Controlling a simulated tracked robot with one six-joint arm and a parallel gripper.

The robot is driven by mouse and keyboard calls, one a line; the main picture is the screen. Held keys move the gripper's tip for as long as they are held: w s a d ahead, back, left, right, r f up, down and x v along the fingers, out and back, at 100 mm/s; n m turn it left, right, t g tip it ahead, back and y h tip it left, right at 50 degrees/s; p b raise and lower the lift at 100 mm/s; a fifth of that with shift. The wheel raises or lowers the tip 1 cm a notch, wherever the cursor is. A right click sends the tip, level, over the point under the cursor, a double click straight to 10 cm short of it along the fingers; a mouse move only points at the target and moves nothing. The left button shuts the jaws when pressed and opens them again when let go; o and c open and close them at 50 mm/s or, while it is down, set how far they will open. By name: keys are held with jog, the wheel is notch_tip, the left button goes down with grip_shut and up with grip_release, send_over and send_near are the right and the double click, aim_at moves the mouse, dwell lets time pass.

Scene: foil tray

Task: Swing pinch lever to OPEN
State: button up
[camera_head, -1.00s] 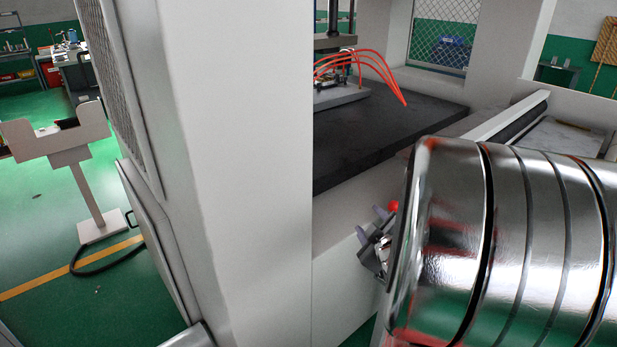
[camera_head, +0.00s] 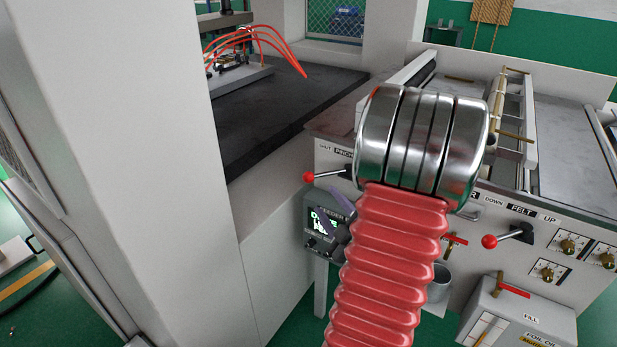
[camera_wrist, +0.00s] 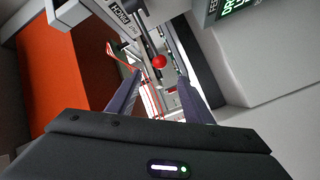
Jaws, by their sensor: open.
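The pinch lever's red ball (camera_head: 308,177) sticks out to the left of its dark pivot on the front panel, below the SHUT and PINCH lettering. The panel to the right of the pivot is hidden by my arm. Nothing is held.
A felt lever with a red ball (camera_head: 489,241) is to the right, with DOWN and UP lettering. A large grey machine column (camera_head: 130,130) stands at left. A grey oil box (camera_head: 515,315) is lower right.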

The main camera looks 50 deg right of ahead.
aim_at(311, 181)
jog(key=x, duration=1.3)
jog(key=shift+w+d, duration=0.25)
jog(key=shift+w, duration=0.05)
jog(key=shift+a, duration=0.1)
grip_shut()
jog(key=shift+s, duration=0.1)
dwell(0.4)
